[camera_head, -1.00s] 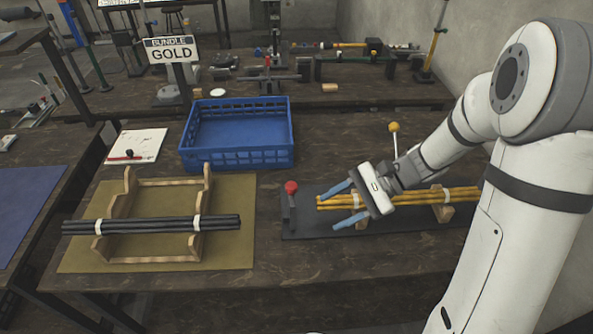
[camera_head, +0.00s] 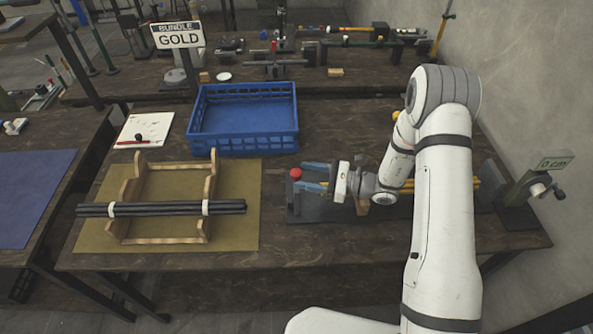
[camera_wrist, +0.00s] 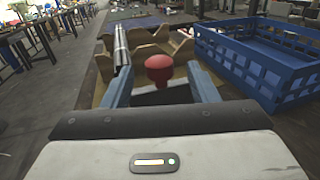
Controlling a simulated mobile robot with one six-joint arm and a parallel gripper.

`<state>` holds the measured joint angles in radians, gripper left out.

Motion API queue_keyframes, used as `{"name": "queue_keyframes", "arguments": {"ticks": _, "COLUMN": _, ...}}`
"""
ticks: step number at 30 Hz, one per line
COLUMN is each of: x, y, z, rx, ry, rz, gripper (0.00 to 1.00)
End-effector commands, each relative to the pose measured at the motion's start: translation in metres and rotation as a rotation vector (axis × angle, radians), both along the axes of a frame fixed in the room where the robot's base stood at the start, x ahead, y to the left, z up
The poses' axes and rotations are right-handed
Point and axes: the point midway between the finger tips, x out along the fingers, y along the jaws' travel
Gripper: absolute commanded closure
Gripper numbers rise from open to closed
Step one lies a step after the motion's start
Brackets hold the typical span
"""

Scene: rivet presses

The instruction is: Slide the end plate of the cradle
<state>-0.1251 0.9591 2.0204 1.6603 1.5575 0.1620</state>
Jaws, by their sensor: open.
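The cradle is a dark base (camera_head: 320,214) on the table, with yellow rods (camera_head: 476,184) partly hidden behind my arm. At its left end stands a dark end plate (camera_head: 293,198) topped by a red knob (camera_head: 296,174). My gripper (camera_head: 308,176) has blue fingers, open and pointing left, with their tips at the knob. In the wrist view the red knob (camera_wrist: 158,68) shows between the two spread fingers, near their tips. I cannot tell whether a finger touches it.
A wooden rack (camera_head: 168,240) with a bundle of black rods (camera_head: 160,208) stands left on an olive mat. A blue crate (camera_head: 245,143) sits behind. A "GOLD" sign (camera_head: 179,39) stands behind the crate.

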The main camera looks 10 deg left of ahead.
Motion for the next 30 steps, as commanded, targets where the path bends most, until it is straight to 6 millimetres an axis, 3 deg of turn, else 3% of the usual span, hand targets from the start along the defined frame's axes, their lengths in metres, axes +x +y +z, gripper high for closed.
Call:
{"name": "queue_keyframes", "arguments": {"ticks": 7, "x": -0.002, "y": 0.030, "z": 0.001, "rx": -0.001, "ry": 0.000, "rz": 0.002, "gripper": 0.47}}
{"name": "queue_keyframes", "arguments": {"ticks": 17, "x": -0.002, "y": 0.035, "z": 0.000, "rx": -0.001, "ry": -0.001, "rz": 0.001, "gripper": 0.47}}
{"name": "queue_keyframes", "arguments": {"ticks": 30, "x": -0.002, "y": 0.035, "z": 0.000, "rx": -0.001, "ry": -0.001, "rz": 0.001, "gripper": 0.82}}
